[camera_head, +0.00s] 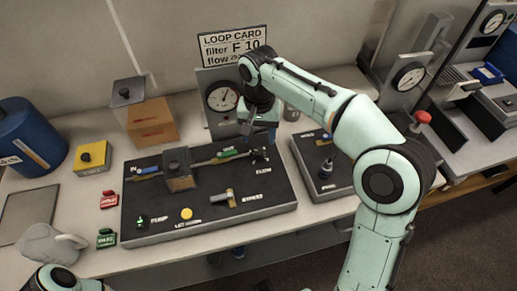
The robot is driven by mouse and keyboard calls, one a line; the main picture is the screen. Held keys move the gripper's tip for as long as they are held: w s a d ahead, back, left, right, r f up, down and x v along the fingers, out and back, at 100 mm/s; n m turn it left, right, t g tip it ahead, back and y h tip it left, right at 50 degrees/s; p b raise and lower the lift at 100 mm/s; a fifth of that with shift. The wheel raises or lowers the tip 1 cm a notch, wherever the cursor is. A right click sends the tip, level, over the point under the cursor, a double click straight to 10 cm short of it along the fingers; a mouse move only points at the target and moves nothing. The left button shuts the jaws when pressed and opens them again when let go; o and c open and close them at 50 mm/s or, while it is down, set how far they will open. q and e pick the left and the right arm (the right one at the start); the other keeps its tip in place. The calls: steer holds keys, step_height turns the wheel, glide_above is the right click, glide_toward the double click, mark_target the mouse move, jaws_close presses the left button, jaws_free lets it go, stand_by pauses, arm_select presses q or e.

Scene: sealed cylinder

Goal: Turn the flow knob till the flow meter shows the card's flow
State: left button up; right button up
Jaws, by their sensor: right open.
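The loop card (232,45) on the back wall reads filter F 10 and a flow starting with 25; the rest is too small or covered. A round dial gauge (222,98) stands behind the black panel, its reading too small to tell. The dark flow knob (260,155) is at the panel's back right, above the FLOW label. My right gripper (259,137) is open, pointing down just above and behind the knob; I cannot tell whether it touches. Only part of my left arm shows at the bottom left; its gripper is out of view.
A second black panel (318,185) stands to the right.

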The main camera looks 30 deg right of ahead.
mark_target(259, 151)
step_height(259, 151, down, 6)
steer(key=shift+f+b, duration=0.25)
steer(key=shift+b, duration=0.2)
steer(key=c, duration=1)
steer(key=shift+w+r+m+p, duration=0.1)
steer(key=shift+m+p, duration=0.25)
steer(key=shift+m, duration=0.55)
steer(key=shift+c, duration=0.2)
steer(key=shift+m, duration=0.3)
steer(key=o, duration=1)
steer(key=shift+o, duration=0.2)
